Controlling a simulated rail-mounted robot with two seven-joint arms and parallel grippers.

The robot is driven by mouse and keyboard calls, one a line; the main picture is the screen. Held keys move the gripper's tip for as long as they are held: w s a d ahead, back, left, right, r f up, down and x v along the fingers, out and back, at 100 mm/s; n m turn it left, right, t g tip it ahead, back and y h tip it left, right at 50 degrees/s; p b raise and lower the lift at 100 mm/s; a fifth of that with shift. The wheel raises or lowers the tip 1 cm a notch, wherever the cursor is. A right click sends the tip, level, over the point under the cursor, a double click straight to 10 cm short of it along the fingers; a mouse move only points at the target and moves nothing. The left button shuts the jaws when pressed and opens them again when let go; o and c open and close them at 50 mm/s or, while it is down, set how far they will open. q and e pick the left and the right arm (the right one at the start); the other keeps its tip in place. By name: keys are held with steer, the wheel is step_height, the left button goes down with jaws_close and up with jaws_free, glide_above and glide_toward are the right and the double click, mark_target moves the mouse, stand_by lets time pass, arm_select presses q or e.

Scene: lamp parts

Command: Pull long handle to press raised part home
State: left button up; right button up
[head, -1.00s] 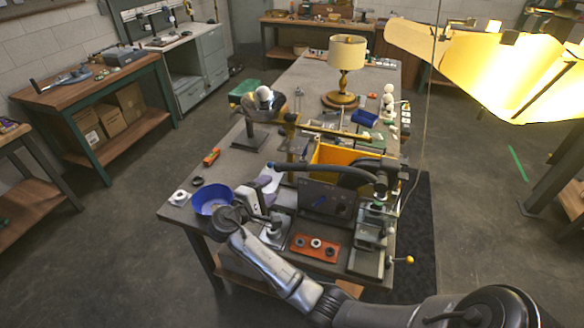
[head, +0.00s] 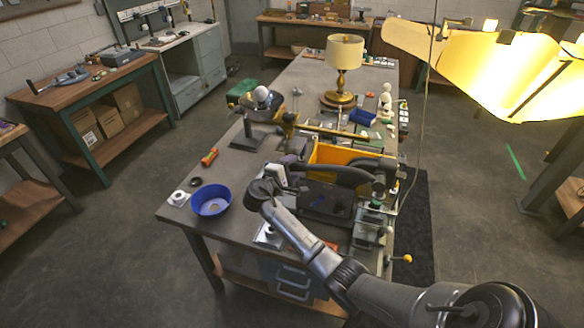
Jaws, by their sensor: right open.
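A press-like metal fixture (head: 368,232) stands at the near right corner of the workbench. A thin rod ending in a yellow ball knob (head: 407,258) sticks out to the right from its low front, past the bench edge; it looks like the long handle. The raised part is too small to tell apart in the fixture. My right gripper (head: 278,178) is open and empty. It is above the near part of the bench, left of the dark control box and well away from the yellow knob. My left gripper is not in view.
A blue bowl (head: 211,200) stands at the bench's near left. A table lamp (head: 345,65) stands farther back. My forearm hides most of the orange tray.

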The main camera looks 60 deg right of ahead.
steer(key=shift+d, duration=0.3)
jaws_close()
stand_by(0.5)
